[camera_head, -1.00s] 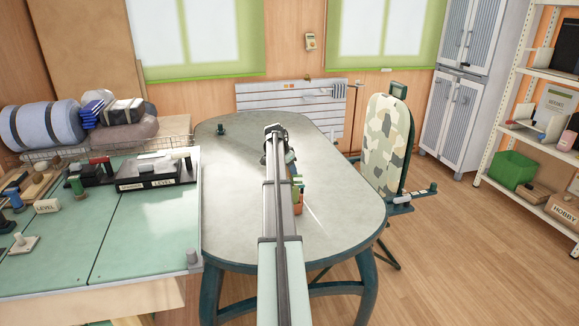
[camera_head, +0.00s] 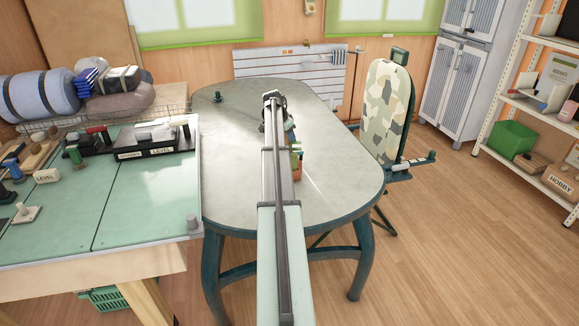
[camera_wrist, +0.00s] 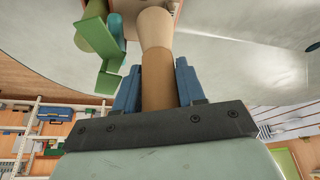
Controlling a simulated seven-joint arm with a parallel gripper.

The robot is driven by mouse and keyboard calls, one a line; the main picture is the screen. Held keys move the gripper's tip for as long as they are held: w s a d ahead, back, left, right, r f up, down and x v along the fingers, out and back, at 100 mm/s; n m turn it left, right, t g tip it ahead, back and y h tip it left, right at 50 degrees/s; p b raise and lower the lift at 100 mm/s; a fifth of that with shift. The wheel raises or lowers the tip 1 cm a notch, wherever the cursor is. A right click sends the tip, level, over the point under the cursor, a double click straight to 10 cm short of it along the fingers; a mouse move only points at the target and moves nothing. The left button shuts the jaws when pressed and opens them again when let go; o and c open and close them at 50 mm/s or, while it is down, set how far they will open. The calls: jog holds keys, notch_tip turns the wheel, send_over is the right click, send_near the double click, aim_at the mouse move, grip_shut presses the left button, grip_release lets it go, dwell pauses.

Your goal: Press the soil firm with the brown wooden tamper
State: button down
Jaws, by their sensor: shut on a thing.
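In the wrist view my gripper (camera_wrist: 157,82) is shut, its blue fingers on both sides of the brown wooden tamper (camera_wrist: 156,30). The tamper has a darker brown handle and a paler, wider end pointing away from me. In the head view my gripper (camera_head: 272,100) is over the grey table, largely hidden by my arm. A small terracotta-coloured pot (camera_head: 297,160) with green parts stands just right of my arm, partly hidden. In the wrist view green pieces (camera_wrist: 108,62) show beside the tamper's far end. I cannot make out the soil or whether the tamper touches anything.
The grey oval table (camera_head: 345,170) is mostly clear. A small dark green object (camera_head: 217,97) stands at its back left. A green-topped workbench (camera_head: 150,210) with tools adjoins it on the left.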

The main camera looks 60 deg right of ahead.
jog(key=shift+f, duration=0.55)
dwell(0.9)
jog(key=shift+r, duration=0.1)
dwell(0.4)
jog(key=shift+r, duration=3.45)
